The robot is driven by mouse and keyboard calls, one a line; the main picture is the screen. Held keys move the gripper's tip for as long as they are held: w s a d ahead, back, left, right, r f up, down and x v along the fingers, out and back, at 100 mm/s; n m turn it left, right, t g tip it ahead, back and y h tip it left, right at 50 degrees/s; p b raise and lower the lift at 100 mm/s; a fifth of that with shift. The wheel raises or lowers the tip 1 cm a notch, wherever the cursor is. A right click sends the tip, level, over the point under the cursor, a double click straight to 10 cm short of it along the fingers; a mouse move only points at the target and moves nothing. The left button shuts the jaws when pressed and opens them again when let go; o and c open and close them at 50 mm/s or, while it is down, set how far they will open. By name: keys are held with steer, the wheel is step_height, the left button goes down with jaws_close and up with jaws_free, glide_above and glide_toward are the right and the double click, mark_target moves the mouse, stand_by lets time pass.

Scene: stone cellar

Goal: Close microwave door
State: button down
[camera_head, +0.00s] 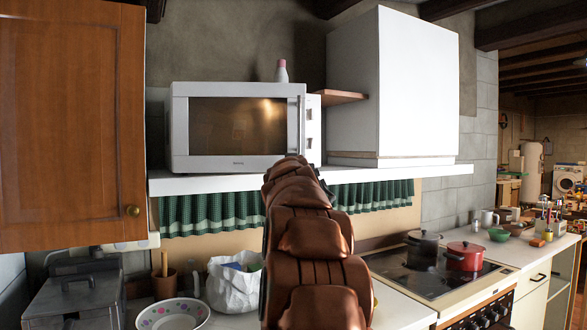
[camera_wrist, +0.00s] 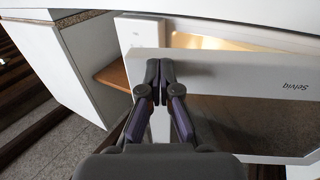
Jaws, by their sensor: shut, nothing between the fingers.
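The white microwave (camera_head: 313,128) stands on a shelf in the head view, with its door (camera_head: 238,125) facing me. In the wrist view the door (camera_wrist: 230,72) stands ajar. A gap shows the lit, yellowish cavity (camera_wrist: 215,42) behind its edge. The brand lettering on the door appears upside down there. My gripper (camera_wrist: 153,92) is shut and empty, its fingertips at the door's white frame near the handle side. I cannot tell whether they touch it. In the head view my arm hides the gripper and part of the microwave's lower right.
A white shelf (camera_head: 215,184) carries the microwave, with a green checked curtain (camera_head: 375,195) below. A white cabinet (camera_head: 392,90) stands close on the right and a wooden cabinet (camera_head: 72,125) on the left. A bottle (camera_head: 282,72) stands on top. Pots sit on the stove (camera_head: 435,275).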

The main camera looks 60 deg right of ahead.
steer(key=w+d+p, duration=0.3)
steer(key=w+d, duration=0.5)
steer(key=shift+w+p, duration=0.3)
steer(key=shift+w, duration=0.1)
steer(key=shift+r, duration=0.15)
steer(key=shift+w+a+r, duration=0.1)
steer(key=shift+r, duration=0.1)
steer(key=s+a+b, duration=0.6)
steer(key=s+b, duration=0.1)
steer(key=s, duration=0.5)
steer(key=shift+s+a+f, duration=0.2)
steer(key=shift+s+f, duration=0.1)
steer(key=shift+s, duration=0.05)
stand_by(0.3)
